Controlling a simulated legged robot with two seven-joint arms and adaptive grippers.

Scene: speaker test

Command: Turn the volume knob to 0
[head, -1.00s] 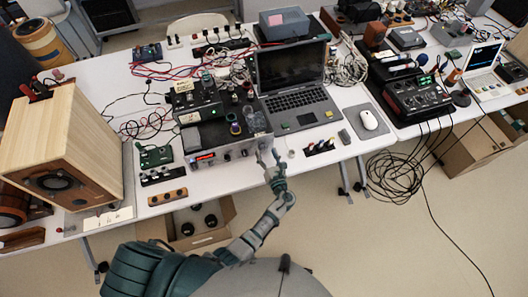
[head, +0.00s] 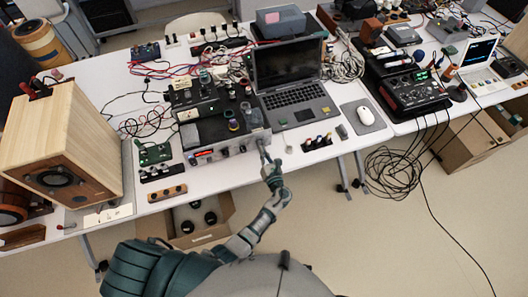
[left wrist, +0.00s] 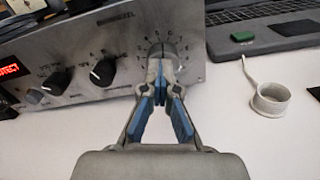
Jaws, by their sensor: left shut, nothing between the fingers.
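A silver amplifier (head: 222,152) stands at the table's front edge, with a red display (left wrist: 9,71) at the left of its front. In the left wrist view, a grey knob (left wrist: 161,48) with a ring of dial marks sits at the right end of the panel. Two black knobs with white pointer lines, a left one (left wrist: 57,82) and a right one (left wrist: 103,71), sit left of it. My left gripper (left wrist: 160,78) is shut and empty, its fingertips just below the grey knob and partly overlapping it. I cannot tell whether they touch it. My left gripper (head: 264,152) also shows in the head view.
A laptop (head: 295,104) lies right of the amplifier. A white ring-shaped object (left wrist: 270,98) lies on the table at right. A wooden speaker (head: 65,145) stands at left. A cardboard box (head: 190,238) is on the floor below. The floor before the table is mostly clear.

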